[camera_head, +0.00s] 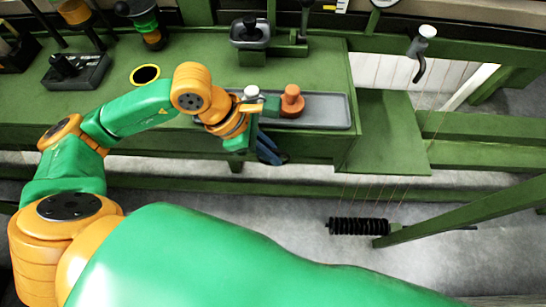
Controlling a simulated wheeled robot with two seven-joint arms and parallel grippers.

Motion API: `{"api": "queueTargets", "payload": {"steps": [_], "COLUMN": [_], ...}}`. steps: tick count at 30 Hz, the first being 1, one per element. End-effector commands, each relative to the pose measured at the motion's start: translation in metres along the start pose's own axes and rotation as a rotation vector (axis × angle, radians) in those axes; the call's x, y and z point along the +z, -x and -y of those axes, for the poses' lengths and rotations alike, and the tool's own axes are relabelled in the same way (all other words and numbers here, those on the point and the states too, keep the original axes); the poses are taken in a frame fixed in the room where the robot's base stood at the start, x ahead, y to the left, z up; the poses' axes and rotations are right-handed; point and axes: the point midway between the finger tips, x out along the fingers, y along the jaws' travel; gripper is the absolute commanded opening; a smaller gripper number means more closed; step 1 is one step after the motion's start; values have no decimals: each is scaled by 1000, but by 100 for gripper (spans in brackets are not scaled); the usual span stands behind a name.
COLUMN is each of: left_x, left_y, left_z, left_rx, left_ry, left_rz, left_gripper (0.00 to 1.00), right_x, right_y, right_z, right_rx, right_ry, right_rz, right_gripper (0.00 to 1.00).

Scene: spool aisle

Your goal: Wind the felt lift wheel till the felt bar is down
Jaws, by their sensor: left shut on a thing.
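My left gripper (251,134) is at the front edge of the green bench, beside the grey tray. It is shut on a dark blue part (270,151) at the bench front, which looks like the felt lift wheel seen nearly edge-on. The gripper and wrist hide much of the wheel, so its turn cannot be read. I cannot make out the felt bar for certain, nor its height. My right gripper is not in view.
The grey tray (335,110) holds an orange knobbed piece (291,101); a white-topped piece (251,92) stands close by my wrist. A black ribbed roller (358,226) is low at the right, near a slanting green beam (470,211). Grey floor lies in front.

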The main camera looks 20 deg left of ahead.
Motion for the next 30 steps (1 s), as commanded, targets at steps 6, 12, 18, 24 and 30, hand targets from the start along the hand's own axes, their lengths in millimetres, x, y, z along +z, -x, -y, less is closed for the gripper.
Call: {"api": "queueTargets", "payload": {"steps": [6,12,18,24,30], "left_x": [0,0,0,0,-1], "left_y": [0,0,1,34,67], "left_z": [1,1,1,-1,0], "left_rx": [-3,-3,-2,4,1], "left_ry": [0,0,0,1,0], "left_rz": [4,3,3,2,2], "left_gripper": [0,23,23,23,23], "right_x": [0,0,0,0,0], "right_y": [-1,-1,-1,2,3], "right_z": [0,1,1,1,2], "right_rx": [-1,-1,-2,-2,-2], "right_ry": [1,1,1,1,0], "right_rz": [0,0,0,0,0], "right_gripper": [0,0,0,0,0]}}
